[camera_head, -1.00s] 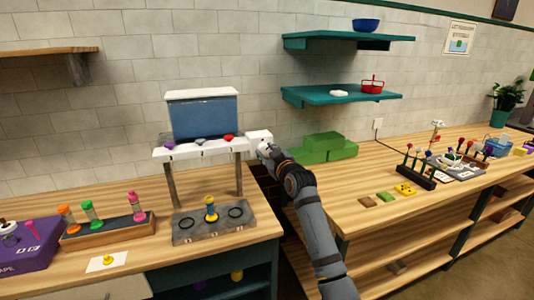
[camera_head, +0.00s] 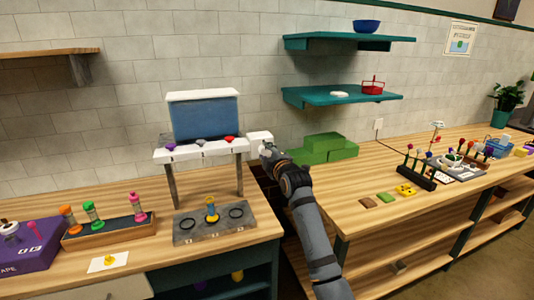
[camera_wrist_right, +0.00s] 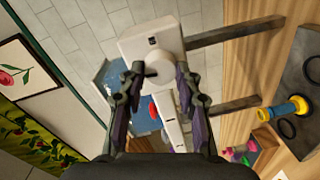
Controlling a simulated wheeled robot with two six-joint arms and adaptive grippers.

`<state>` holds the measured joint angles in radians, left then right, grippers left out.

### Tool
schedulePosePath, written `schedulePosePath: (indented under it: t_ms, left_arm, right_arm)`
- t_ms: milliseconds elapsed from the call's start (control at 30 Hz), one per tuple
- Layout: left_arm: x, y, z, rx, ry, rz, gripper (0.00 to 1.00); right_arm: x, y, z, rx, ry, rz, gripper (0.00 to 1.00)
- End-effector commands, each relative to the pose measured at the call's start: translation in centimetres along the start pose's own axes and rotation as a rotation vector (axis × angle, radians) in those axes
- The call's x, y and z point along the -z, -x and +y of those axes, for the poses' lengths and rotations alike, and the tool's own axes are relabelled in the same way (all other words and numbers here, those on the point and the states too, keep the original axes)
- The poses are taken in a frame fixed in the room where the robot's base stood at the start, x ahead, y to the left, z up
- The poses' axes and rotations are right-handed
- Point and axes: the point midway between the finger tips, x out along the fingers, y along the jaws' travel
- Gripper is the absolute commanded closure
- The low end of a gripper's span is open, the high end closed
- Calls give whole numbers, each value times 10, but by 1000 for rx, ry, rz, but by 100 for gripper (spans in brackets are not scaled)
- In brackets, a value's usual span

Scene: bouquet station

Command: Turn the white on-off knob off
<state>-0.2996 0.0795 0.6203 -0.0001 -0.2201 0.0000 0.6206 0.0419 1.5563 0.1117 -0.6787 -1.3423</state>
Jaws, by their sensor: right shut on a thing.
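A white box (camera_head: 259,137) is at the right end of the white stand (camera_head: 204,152) with the blue panel. In the right wrist view the white box (camera_wrist_right: 150,40) has a small dark mark on its face. A pale round knob (camera_wrist_right: 158,72) on that face sits between my fingers. My right gripper (camera_wrist_right: 162,84) is shut on this knob, one finger on each side. In the head view my right gripper (camera_head: 266,148) is at the box, and the knob is hidden there. I cannot read the knob's setting. My left gripper is not in view.
Purple, grey and red pieces sit along the stand's ledge. Below is a grey base (camera_head: 214,224) with a yellow spool (camera_head: 211,211) and dark rings. A rack (camera_head: 105,230) with colored pieces is left. Green blocks (camera_head: 323,148) lie right, beyond a gap between the tables.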

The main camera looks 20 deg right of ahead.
Motion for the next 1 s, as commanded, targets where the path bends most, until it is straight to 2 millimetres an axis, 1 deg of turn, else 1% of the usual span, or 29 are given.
schedulePosePath:
  t_ms: [100, 333, 867, 900, 1000]
  left_arm:
    - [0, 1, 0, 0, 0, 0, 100]
    - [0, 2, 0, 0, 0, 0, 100]
    - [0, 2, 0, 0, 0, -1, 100]
    - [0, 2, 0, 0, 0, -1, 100]
    - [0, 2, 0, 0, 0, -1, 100]
  right_arm:
    - [0, 0, 0, 0, 56, -4, 98]
    - [0, 0, -1, 0, 124, -9, 98]
    - [0, 0, -1, 0, 144, -11, 98]
    - [0, 0, -1, 0, 144, -11, 62]
    - [0, 0, -1, 0, 144, -11, 49]
